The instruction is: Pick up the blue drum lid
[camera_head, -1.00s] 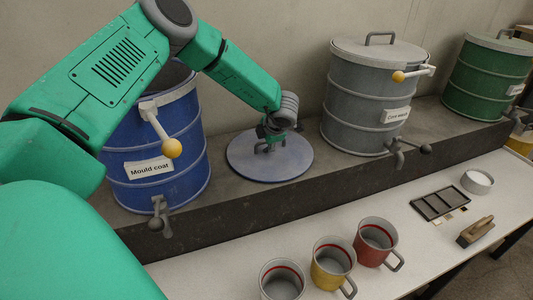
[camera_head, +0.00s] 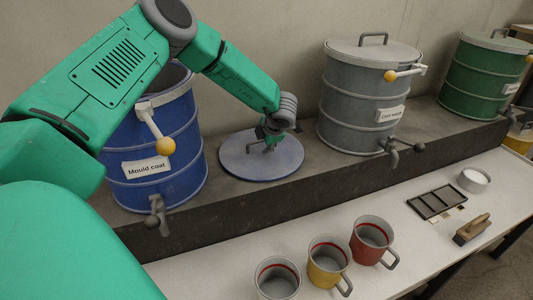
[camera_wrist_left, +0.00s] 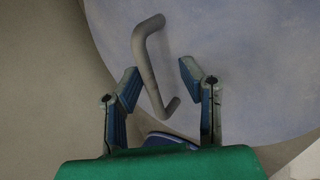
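The blue drum lid (camera_head: 240,168) is a flat blue-grey disc lying on the dark ledge, just right of the open blue drum (camera_head: 140,135) labelled "Mould coat". My left gripper (camera_head: 268,144) is low over the lid, at its bar handle. In the left wrist view the lid (camera_wrist_left: 260,70) fills the upper right, and its grey bent handle (camera_wrist_left: 149,60) runs between the fingers. The left gripper (camera_wrist_left: 157,82) is open, with gaps between both fingers and the handle. My right gripper is not in view.
A lidded grey drum (camera_head: 350,105) and a green drum (camera_head: 475,75) stand along the ledge to the right. A yellow mug (camera_head: 328,262), a red mug (camera_head: 371,240) and a grey mug (camera_head: 277,280) stand on the white table (camera_head: 205,270). The wall is close behind.

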